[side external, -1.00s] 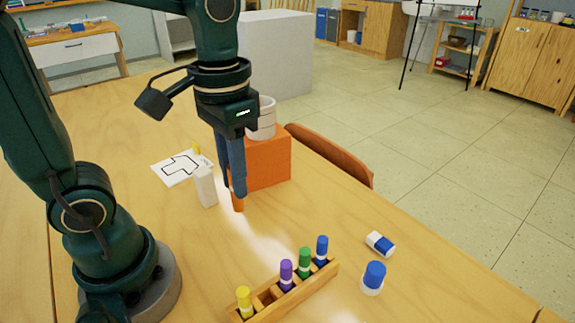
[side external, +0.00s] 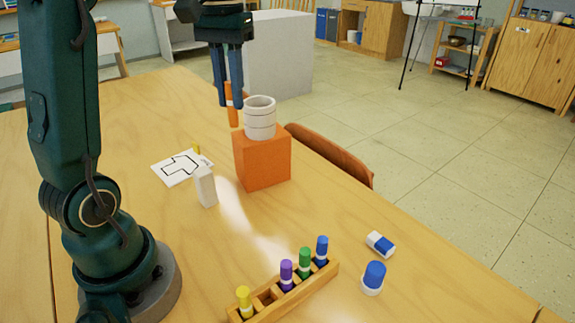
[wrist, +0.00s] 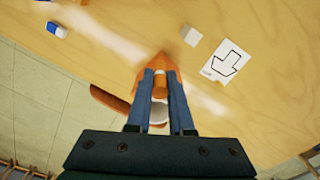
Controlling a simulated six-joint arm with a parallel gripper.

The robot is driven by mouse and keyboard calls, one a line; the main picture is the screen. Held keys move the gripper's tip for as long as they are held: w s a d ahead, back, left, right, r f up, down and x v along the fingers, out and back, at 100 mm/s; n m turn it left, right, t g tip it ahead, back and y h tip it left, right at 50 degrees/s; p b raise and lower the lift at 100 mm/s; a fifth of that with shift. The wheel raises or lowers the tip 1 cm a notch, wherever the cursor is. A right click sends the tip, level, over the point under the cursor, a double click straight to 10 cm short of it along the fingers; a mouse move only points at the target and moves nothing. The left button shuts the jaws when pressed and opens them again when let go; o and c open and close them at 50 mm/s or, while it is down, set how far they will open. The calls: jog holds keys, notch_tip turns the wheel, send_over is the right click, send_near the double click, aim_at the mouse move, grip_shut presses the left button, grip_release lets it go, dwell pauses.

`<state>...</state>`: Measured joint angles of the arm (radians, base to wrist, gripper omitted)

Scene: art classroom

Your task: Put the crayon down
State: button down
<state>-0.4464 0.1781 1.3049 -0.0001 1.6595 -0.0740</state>
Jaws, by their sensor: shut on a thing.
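My gripper (side external: 228,80) is shut on an orange crayon (side external: 232,108) and holds it upright in the air, high above the table. In the side view the crayon's lower end is just left of a white ringed cup (side external: 260,118), near its rim height. The cup stands on an orange block (side external: 263,162). In the wrist view the crayon (wrist: 160,85) shows between the fingertips (wrist: 160,80), with the orange block (wrist: 172,66) below it. The cup is mostly hidden there behind the fingers.
A wooden rack (side external: 318,280) holds yellow, purple, green and blue markers, with an empty slot. A white block (side external: 205,187) and a paper with a black outline (side external: 182,167) lie left of the orange block. A blue-white eraser (side external: 380,243) and blue-capped jar (side external: 373,278) are at right.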

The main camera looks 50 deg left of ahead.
aim_at(193, 145)
jog(key=s+a+f+n, duration=0.1)
jog(key=a+n, duration=0.2)
jog(key=a, duration=0.6)
jog(key=s+a+f+n, duration=0.15)
jog(key=a+n, duration=0.25)
jog(key=a, duration=0.5)
jog(key=shift+s+d+f, duration=0.1)
jog(key=shift+f, duration=3.7)
jog(key=shift+s+d+f, duration=0.1)
jog(key=shift+f, duration=3.7)
jog(key=shift+f, duration=0.15)
jog(key=c, duration=0.8)
grip_release()
